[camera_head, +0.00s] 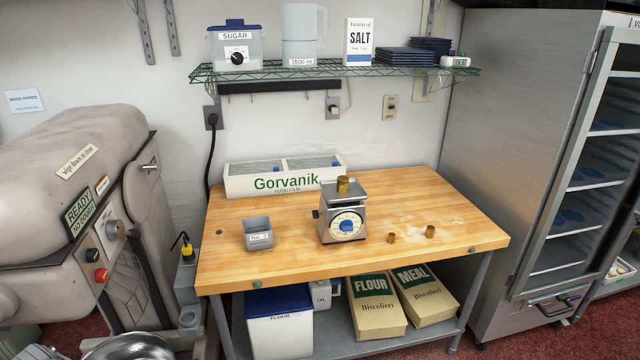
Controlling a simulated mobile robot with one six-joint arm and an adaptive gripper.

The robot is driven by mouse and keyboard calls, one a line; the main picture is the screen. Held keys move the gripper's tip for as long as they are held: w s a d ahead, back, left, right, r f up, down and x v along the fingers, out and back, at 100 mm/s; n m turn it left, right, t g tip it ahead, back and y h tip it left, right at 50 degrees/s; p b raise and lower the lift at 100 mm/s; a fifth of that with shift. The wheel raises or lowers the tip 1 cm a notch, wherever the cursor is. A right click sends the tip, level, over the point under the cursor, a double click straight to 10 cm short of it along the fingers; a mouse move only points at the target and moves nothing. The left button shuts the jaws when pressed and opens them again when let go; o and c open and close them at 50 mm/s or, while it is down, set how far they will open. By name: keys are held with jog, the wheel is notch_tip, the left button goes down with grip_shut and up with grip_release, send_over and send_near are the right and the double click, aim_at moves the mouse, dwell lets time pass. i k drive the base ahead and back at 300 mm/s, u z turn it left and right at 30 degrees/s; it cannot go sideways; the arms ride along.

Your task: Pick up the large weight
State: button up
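A brass weight (343,185), the biggest of three in view, stands on the top pan of the grey scale (329,230). The scale has a round dial and sits near the middle of the wooden table (290,262). Two smaller brass weights stand on the table right of the scale: one (391,238) close to it, the other (430,231) farther right. My gripper is not in view.
A grey bin (258,236) stands left of the scale, and a white Gorvanik box (240,186) stands behind it. A wire shelf (310,70) hangs above. A mixer (60,190) flanks the table's left, a steel cabinet (510,130) its right. The tabletop's front right is clear.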

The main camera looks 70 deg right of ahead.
aim_at(343, 181)
jog(key=u, duration=1)
jog(key=k, duration=1.2)
jog(key=z, duration=1.75)
